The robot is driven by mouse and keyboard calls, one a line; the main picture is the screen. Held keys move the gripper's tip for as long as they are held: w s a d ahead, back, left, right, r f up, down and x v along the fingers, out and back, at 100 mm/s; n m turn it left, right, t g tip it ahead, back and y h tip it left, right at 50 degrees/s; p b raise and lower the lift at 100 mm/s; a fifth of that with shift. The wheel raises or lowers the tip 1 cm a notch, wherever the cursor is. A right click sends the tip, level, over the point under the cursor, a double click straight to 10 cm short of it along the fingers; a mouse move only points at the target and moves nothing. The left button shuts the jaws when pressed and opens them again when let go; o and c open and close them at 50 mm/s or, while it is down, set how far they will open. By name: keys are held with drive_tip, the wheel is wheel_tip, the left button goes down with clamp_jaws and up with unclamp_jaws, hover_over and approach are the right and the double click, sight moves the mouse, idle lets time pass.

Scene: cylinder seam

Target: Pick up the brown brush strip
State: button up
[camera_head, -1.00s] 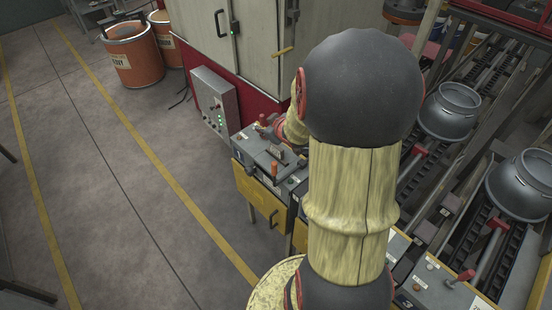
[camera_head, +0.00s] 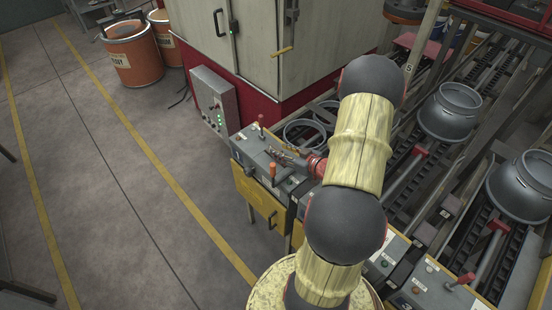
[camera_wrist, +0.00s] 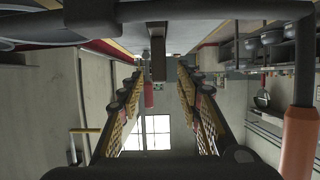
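My gripper (camera_head: 274,152) reaches left over the grey control console in the head view, low above its top. In the wrist view my gripper (camera_wrist: 158,74) is open, with its two padded fingers well apart. A narrow brown upright piece (camera_wrist: 158,50) shows between and beyond the fingertips in the wrist view. It may be the brown brush strip; I cannot tell for sure, nor how far ahead it is. No finger visibly touches it. In the head view I cannot pick out the strip clearly around my gripper.
The console (camera_head: 247,150) carries a red-knobbed lever (camera_head: 261,121) and an orange-handled lever (camera_head: 273,171) close to my gripper. An orange handle (camera_wrist: 300,140) stands at the right in the wrist view. A cabinet (camera_head: 255,45) rises behind. Metal pots (camera_head: 449,110) sit on roller tracks.

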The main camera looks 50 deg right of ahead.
sight(276, 149)
drive_tip(key=x, duration=0.4)
drive_tip(key=shift+f+b, duration=0.1)
drive_tip(key=shift+b, duration=0.25)
drive_tip(key=shift+c, duration=0.8)
clamp_jaws()
